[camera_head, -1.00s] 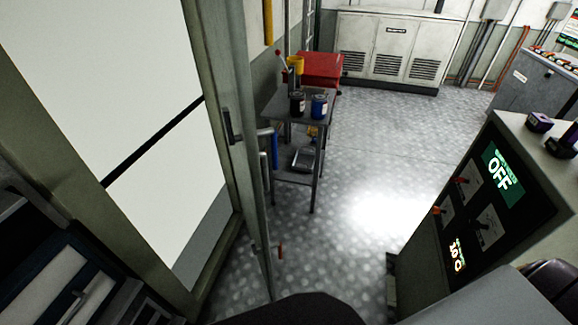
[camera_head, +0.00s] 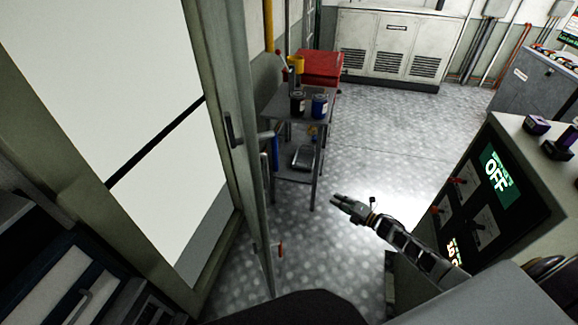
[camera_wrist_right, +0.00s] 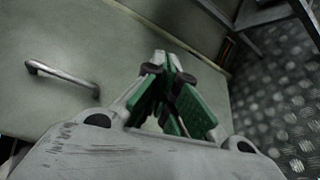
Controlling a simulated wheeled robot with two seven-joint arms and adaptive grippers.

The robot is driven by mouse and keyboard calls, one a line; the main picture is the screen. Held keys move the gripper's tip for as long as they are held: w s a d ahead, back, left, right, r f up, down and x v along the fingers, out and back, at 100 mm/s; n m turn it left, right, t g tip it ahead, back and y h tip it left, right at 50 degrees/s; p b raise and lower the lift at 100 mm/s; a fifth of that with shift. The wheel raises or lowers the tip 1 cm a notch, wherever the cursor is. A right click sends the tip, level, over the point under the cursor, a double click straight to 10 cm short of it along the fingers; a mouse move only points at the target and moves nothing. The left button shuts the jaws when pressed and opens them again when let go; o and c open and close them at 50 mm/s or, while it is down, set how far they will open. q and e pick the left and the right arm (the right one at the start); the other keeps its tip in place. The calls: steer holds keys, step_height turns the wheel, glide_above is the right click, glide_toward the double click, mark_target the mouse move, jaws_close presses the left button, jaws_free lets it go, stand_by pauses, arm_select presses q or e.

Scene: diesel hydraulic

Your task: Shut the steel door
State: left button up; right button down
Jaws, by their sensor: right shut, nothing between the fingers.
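The steel door (camera_head: 240,150) stands open in the head view, its grey-green leaf seen nearly edge-on left of centre. A dark handle (camera_head: 229,129) is on its near side. My right gripper (camera_head: 336,202) is out over the floor to the right of the door, clear of it, with its fingers shut and empty. In the right wrist view its green-padded fingers (camera_wrist_right: 172,85) point towards a flat grey-green panel (camera_wrist_right: 110,35) that looks like the door face, with a metal bar handle (camera_wrist_right: 62,79) at left. My left gripper is not in view.
A metal side table (camera_head: 290,110) with cans stands behind the door. A red box (camera_head: 322,66) is beyond it. A control cabinet (camera_head: 480,200) reading OFF stands at right. The patterned floor (camera_head: 385,150) between is clear.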

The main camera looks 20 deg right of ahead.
steer(key=s+a+r+n+g+y, duration=0.2)
steer(key=a+r+n+g+y, duration=0.15)
steer(key=r+n, duration=0.6)
steer(key=s+a+r+n+g+y+p, duration=0.1)
steer(key=s+a+r+n+g+y, duration=0.15)
steer(key=r+n+g, duration=0.45)
steer(key=s+a+r+n+g+y, duration=0.2)
steer(key=a+r+n+y, duration=0.15)
steer(key=r+n, duration=0.8)
arm_select(q)
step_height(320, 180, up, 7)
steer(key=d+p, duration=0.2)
steer(key=p, duration=0.3)
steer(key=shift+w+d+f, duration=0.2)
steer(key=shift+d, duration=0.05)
arm_select(e)
steer(key=w+a+r+m, duration=0.1)
steer(key=w+a+m, duration=0.1)
steer(key=a, duration=1.1)
steer(key=shift+w+a, duration=0.15)
steer(key=shift+w, duration=0.2)
steer(key=shift+y, duration=0.25)
